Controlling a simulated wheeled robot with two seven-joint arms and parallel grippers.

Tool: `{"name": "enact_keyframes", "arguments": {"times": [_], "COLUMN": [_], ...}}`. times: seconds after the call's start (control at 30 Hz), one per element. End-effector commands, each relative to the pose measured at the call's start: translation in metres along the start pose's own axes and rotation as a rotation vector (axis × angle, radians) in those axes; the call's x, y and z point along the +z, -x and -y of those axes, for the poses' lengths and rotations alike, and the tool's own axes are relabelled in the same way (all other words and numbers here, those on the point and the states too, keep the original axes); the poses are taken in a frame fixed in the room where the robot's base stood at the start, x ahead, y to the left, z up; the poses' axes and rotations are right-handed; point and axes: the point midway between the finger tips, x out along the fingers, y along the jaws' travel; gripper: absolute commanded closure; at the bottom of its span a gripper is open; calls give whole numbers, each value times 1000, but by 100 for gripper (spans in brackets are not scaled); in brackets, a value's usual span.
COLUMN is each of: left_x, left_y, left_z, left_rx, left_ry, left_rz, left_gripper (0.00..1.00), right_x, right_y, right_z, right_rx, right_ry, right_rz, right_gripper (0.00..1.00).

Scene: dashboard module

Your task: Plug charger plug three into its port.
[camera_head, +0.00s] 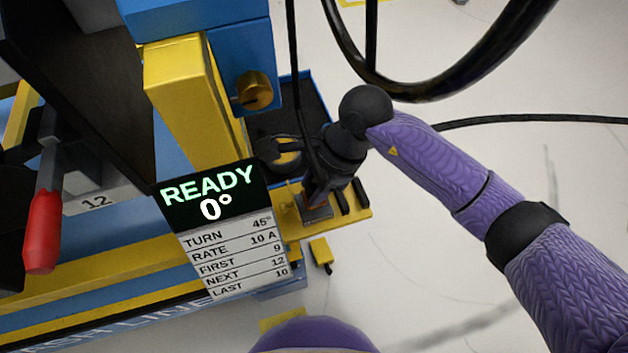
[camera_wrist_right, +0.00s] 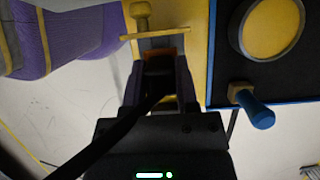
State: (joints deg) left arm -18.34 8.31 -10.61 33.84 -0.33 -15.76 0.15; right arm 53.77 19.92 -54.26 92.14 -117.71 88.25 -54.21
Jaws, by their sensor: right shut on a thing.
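My right gripper (camera_head: 316,207) is at the yellow ledge on the front right of the module. In the right wrist view, the gripper (camera_wrist_right: 160,68) is shut on a dark plug (camera_wrist_right: 160,62) with an orange part at its far end. A black cable runs from the plug toward the lower left there. I cannot read a number on the plug, and the fingers hide much of it. I cannot tell whether its tip is inside a port. My left gripper is not in view.
The yellow ledge (camera_head: 358,214) has dark slots or plugs beside my gripper. A black tray (camera_head: 310,105) with blue edges lies behind it. A display panel (camera_head: 212,195) reads READY 0°. A red-handled lever (camera_head: 42,225) stands at left. Black cables cross the open floor at right.

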Motion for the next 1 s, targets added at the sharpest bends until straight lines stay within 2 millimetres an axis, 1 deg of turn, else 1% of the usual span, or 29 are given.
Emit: {"name": "enact_keyframes", "arguments": {"times": [0.23,0.5,0.83,0.87,0.9,0.97,1.0], "left_x": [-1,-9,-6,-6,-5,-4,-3], "left_y": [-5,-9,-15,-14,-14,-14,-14], "left_z": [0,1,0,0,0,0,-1], "left_rx": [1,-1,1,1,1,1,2], "left_ry": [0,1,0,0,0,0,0], "left_rz": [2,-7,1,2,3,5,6], "left_gripper": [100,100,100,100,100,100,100], "right_x": [-3,-5,-8,-8,-8,-8,-8], "right_y": [-7,-13,-20,-20,-19,-19,-19], "right_z": [0,0,0,0,0,0,0], "right_rx": [1,1,0,0,0,0,0], "right_ry": [0,0,0,0,0,0,0], "right_rz": [0,0,0,0,0,0,0], "right_gripper": [100,100,100,56,48,35,26]}}
